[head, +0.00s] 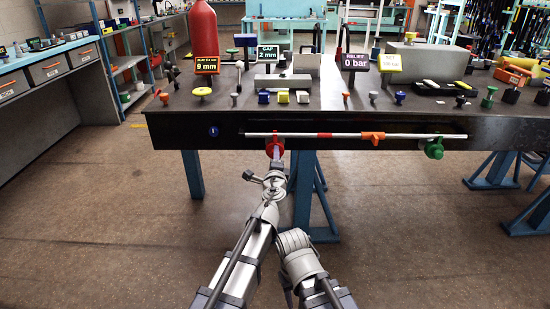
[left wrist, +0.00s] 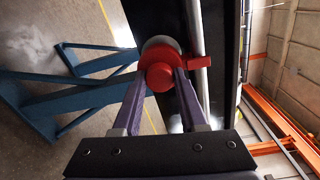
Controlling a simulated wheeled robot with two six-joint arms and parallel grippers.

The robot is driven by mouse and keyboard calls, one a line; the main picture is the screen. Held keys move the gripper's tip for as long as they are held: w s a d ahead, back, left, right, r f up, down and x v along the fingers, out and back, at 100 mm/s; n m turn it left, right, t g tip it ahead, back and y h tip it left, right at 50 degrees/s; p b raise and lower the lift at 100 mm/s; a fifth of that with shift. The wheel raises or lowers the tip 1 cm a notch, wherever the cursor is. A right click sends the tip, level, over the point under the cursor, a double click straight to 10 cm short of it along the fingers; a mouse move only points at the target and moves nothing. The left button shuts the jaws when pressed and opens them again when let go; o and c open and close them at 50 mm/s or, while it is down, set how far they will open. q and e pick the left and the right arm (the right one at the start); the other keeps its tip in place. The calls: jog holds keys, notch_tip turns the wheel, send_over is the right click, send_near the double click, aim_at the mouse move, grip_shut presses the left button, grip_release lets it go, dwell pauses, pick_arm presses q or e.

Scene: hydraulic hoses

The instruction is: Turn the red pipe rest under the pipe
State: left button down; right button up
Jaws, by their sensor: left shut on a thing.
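The red pipe rest (head: 274,145) sits on the front face of the bench, near the left end of a thin white pipe (head: 300,134). In the left wrist view the rest (left wrist: 162,66) has a round body and a short tab that overlaps the pipe (left wrist: 197,25). I cannot tell whether the tab bears the pipe. My left gripper (head: 275,154) is at the rest; in the left wrist view its two fingers (left wrist: 158,88) are shut on the rest's round front part. My right arm shows folded at the bottom centre, and its gripper is not visible.
A green rest (head: 434,148) is near the pipe's right end, and an orange piece (head: 373,137) is on the pipe. Knobs and small signs crowd the dark bench top (head: 225,113). A blue bench leg (head: 193,174) stands left of my left gripper. The front floor is clear.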

pick_arm(q)
jog(key=shift+s, duration=0.1)
jog(key=shift+c, duration=2.3)
grip_release()
jog(key=s, duration=0.7)
jog(key=shift+s, duration=0.35)
pick_arm(e)
jog(key=shift+s+d+r, duration=0.1)
jog(key=shift+s+d, duration=0.9)
jog(key=shift+d, duration=0.05)
pick_arm(q)
jog(key=shift+r, duration=0.1)
